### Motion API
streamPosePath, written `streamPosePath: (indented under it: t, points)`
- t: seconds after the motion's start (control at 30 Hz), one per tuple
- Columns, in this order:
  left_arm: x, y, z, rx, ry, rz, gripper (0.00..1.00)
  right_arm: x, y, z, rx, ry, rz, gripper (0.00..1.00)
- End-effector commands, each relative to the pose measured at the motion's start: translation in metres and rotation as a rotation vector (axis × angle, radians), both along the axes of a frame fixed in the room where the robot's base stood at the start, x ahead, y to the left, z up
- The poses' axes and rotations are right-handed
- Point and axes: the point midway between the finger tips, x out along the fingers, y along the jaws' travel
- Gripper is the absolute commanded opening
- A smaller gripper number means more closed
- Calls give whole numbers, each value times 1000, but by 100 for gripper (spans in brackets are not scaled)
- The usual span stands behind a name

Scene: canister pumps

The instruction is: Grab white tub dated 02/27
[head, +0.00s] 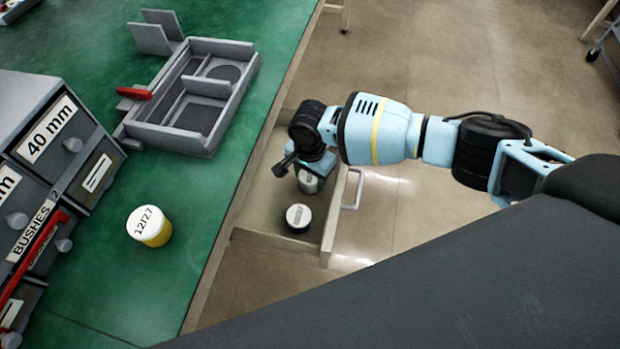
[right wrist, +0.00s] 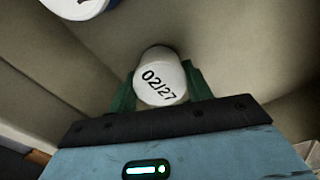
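The white tub dated 02/27 (right wrist: 161,78) shows its lid in the right wrist view, between the green fingers of my right gripper (right wrist: 160,92). No gap shows between the fingers and its sides, so the gripper looks shut on it. In the head view the right gripper (head: 312,168) reaches down into an open drawer (head: 268,212), and the tub (head: 309,183) is partly hidden beneath it. I cannot tell whether the tub is lifted off the drawer floor. My left gripper is not in view.
A blue tub with a white lid (head: 299,216) stands in the drawer near the gripper; it also shows in the wrist view (right wrist: 75,8). A yellow tub dated 12/27 (head: 149,226) stands on the green worktop, beside a grey divided tray (head: 190,140) and small labelled drawers (head: 85,150).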

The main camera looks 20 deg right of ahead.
Motion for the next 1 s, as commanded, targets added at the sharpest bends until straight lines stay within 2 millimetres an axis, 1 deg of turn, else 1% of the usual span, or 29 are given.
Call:
streamPosePath:
  t: [0.03,0.1,0.13,0.33,0.43,0.57,0.8,0.9,1.0]
  points:
    - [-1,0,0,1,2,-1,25,0,0,0,0,0,0,36]
    - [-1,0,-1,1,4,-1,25,0,0,0,0,0,0,27]
    - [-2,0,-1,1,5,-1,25,0,0,0,0,0,0,25]
    - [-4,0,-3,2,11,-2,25,0,0,1,0,0,0,25]
    - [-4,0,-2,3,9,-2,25,0,0,7,2,-1,0,25]
    - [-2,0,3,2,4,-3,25,1,1,26,3,-4,1,25]
    - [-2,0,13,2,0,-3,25,1,0,72,2,-3,0,25]
    - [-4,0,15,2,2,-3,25,1,0,86,2,-2,0,25]
    - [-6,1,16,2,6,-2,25,0,0,95,2,-2,1,25]
